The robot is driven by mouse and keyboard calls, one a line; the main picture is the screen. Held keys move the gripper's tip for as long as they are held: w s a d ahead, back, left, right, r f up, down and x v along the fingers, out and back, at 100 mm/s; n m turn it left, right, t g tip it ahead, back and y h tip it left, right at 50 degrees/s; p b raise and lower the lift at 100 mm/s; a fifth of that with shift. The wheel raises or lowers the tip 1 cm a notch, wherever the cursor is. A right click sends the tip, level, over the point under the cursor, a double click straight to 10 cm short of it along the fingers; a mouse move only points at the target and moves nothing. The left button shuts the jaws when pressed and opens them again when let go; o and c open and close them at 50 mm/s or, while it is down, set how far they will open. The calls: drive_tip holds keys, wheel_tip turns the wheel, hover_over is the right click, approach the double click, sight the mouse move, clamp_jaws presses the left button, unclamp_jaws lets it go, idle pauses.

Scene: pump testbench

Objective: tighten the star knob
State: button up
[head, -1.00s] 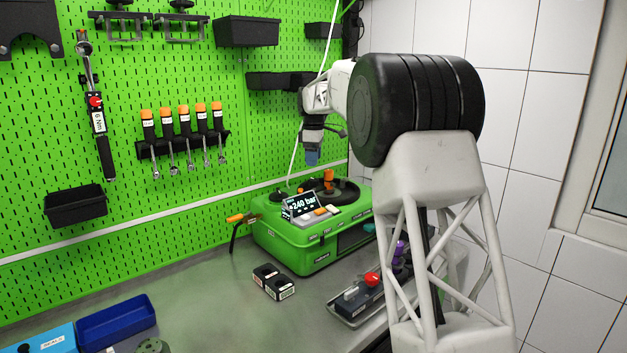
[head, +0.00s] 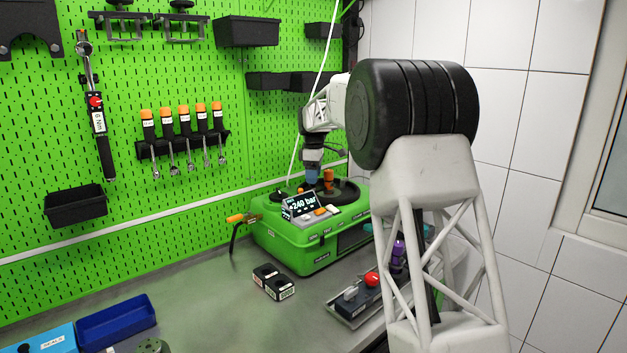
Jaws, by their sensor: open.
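The green pump testbench (head: 295,240) stands on the table against the pegboard. Its tilted display (head: 301,204) reads +240 bar. On its top is a black round part (head: 345,191) with an upright orange part (head: 328,178). I cannot make out a star shape on its top at this size, so I cannot tell which part is the star knob. My gripper (head: 312,178), with blue fingers pointing down, is above the back of the testbench, just left of the orange part in the picture. It looks empty. The finger gap is too small to see.
Two small black blocks (head: 273,281) lie in front of the testbench. A tray with a red knob (head: 371,279) is at its right. An orange-ended handle (head: 236,218) sticks out left. A blue bin (head: 117,320) is at front left. The table's middle is clear.

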drive_tip(key=shift+f, duration=0.9)
drive_tip(key=shift+c, duration=0.3)
drive_tip(key=c, duration=0.9)
drive_tip(key=shift+o, duration=0.2)
